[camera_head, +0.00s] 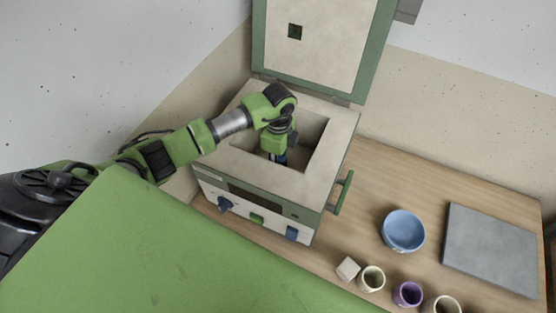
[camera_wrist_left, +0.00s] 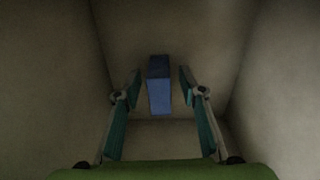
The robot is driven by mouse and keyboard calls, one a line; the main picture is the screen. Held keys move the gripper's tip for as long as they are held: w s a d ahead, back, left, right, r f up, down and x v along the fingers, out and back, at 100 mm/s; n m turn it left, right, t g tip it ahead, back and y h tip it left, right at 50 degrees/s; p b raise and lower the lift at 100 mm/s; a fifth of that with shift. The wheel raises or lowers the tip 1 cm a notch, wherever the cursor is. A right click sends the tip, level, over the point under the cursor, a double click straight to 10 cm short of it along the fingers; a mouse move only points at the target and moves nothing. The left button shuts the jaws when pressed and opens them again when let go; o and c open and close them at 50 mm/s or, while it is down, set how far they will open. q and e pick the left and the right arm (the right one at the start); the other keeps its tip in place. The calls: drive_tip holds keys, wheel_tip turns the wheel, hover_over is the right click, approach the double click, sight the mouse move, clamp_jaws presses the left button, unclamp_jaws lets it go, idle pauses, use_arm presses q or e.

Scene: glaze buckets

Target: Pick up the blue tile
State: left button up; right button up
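The blue tile (camera_wrist_left: 159,88) is an upright blue block inside the kiln in the left wrist view. My left gripper (camera_wrist_left: 161,80) is open around it, one finger on each side. A gap shows between the tile and each finger. In the head view my left arm reaches down into the open kiln (camera_head: 232,160), and the gripper (camera_head: 275,153) is mostly hidden by the arm and the chamber wall. A small blue patch shows beside it there; I cannot tell whether it is the tile. My right gripper is not in view.
The kiln lid (camera_head: 330,35) stands open behind. The chamber walls enclose the left gripper closely. On the wooden table (camera_head: 380,180) to the right are a blue bowl (camera_head: 403,230), a grey slab (camera_head: 491,250), a pale cube (camera_head: 347,269) and small cups, one purple (camera_head: 407,295).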

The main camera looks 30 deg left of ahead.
use_arm(q)
drive_tip(key=shift+f, duration=0.3)
clamp_jaws()
drive_tip(key=shift+r, duration=0.1)
